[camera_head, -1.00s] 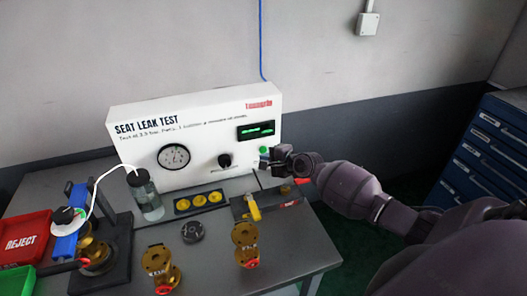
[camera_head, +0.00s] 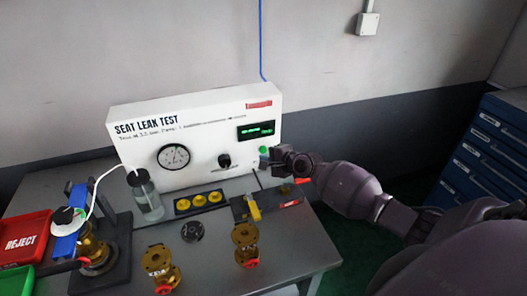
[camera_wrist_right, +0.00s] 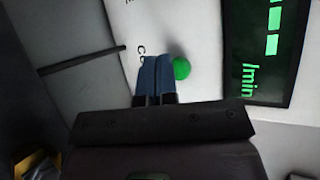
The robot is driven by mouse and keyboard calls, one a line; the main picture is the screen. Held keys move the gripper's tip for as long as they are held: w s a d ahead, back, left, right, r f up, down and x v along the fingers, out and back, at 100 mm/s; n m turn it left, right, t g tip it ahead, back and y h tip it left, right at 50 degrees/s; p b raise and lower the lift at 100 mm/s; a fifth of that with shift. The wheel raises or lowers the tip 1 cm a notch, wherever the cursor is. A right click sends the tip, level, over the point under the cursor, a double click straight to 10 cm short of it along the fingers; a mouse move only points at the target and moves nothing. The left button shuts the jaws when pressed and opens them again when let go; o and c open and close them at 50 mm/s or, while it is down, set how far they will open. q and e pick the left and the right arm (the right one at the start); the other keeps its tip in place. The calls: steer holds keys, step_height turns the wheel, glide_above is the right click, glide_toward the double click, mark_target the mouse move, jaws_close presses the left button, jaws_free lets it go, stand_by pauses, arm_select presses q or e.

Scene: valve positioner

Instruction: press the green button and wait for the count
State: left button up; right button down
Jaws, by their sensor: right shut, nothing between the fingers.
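The green button (camera_head: 263,150) is on the right end of the white SEAT LEAK TEST panel (camera_head: 140,150). My right gripper (camera_head: 271,160) is in front of that end, its fingers shut and empty. In the right wrist view, the blue fingertips (camera_wrist_right: 157,62) are together, close beside the green button (camera_wrist_right: 182,68), which shows just to their right. I cannot tell whether they touch it. The panel's dark display (camera_head: 257,130) shows green characters; in the wrist view the display (camera_wrist_right: 262,50) shows green bars and a unit ending in "min". My left gripper is not in view.
A round gauge (camera_head: 173,157) and a black knob (camera_head: 224,160) are on the panel. A water bottle (camera_head: 146,195), brass valves (camera_head: 246,243) and a yellow-handled tool (camera_head: 254,208) are on the grey bench. A red REJECT tray (camera_head: 25,240) is at the left.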

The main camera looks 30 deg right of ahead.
steer(key=shift+w, duration=0.1)
steer(key=shift+w+d, duration=0.1)
steer(key=shift+w, duration=0.15)
stand_by(0.5)
